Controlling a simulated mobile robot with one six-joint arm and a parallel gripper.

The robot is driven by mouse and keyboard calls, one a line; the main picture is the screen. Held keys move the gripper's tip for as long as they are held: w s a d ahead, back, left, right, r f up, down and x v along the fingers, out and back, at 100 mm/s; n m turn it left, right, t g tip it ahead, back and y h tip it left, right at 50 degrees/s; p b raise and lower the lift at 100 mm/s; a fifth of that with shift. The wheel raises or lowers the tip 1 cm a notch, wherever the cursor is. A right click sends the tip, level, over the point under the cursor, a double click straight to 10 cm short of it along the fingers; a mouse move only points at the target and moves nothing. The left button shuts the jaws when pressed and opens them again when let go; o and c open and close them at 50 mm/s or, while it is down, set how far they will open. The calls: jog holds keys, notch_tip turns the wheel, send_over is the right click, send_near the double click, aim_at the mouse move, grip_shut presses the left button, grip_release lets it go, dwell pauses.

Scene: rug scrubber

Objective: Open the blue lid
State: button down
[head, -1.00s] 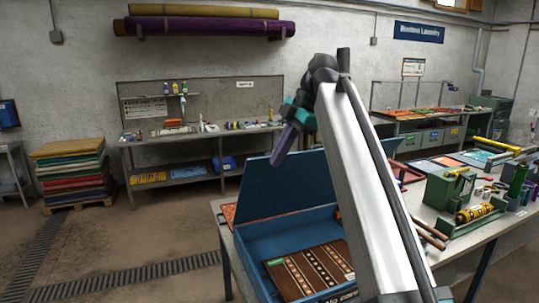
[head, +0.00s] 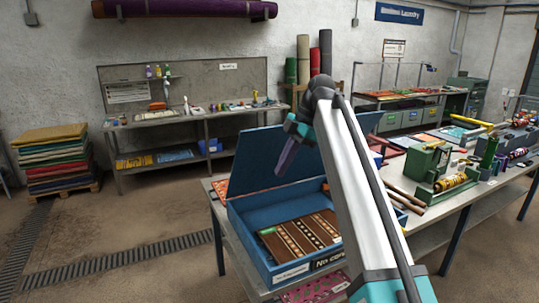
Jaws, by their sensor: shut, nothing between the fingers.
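The blue lid (head: 256,160) stands raised, leaning up from the back edge of a blue box (head: 262,262) on the near table. The box is open, and a brown patterned rug (head: 298,232) lies inside it. My gripper (head: 279,172) has purple fingers pointing down and is shut with nothing held. It shows in front of the upper part of the lid, above the box opening; I cannot tell whether it touches the lid. My arm hides the right part of the lid and box.
The table (head: 478,200) holds a green machine (head: 428,170), a yellow roller (head: 450,182) and bottles to the right. A workbench (head: 190,123) stands at the back. A stack of rugs (head: 53,160) sits at left.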

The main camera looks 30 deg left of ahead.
jog(key=w+d+f+m+g+b, duration=0.15)
jog(key=d+f, duration=0.45)
jog(key=f, duration=0.7)
jog(key=w+d+f+m+b, duration=0.25)
jog(key=d+f, duration=0.25)
jog(key=f, duration=0.8)
jog(key=s+d+f+m+g+b, duration=0.1)
jog(key=s+d+f, duration=0.1)
jog(key=d+f, duration=0.5)
jog(key=s+d+f+m+h+b, duration=0.1)
jog(key=s+d+f+m, duration=0.15)
jog(key=f, duration=0.95)
jog(key=s+d+f+g, duration=0.1)
jog(key=d+f, duration=0.5)
jog(key=f, duration=0.3)
jog(key=s+d+f+m+b, duration=0.2)
jog(key=s+d+f+m, duration=0.1)
jog(key=s+d+f, duration=0.6)
jog(key=s+d+f+m+b, duration=0.1)
jog(key=s+d+f+m, duration=0.3)
jog(key=s+f, duration=0.55)
jog(key=s+d+f+m+h+b, duration=0.1)
jog(key=s+d+f+m, duration=0.4)
jog(key=s, duration=0.4)
jog(key=s+d+f+m+h+b, duration=0.1)
jog(key=s+d+f+m+h, duration=0.1)
jog(key=s+d+f+m, duration=0.4)
jog(key=shift+s+f+m, duration=1.05)
jog(key=shift+s+f, duration=0.05)
jog(key=shift+s, duration=0.45)
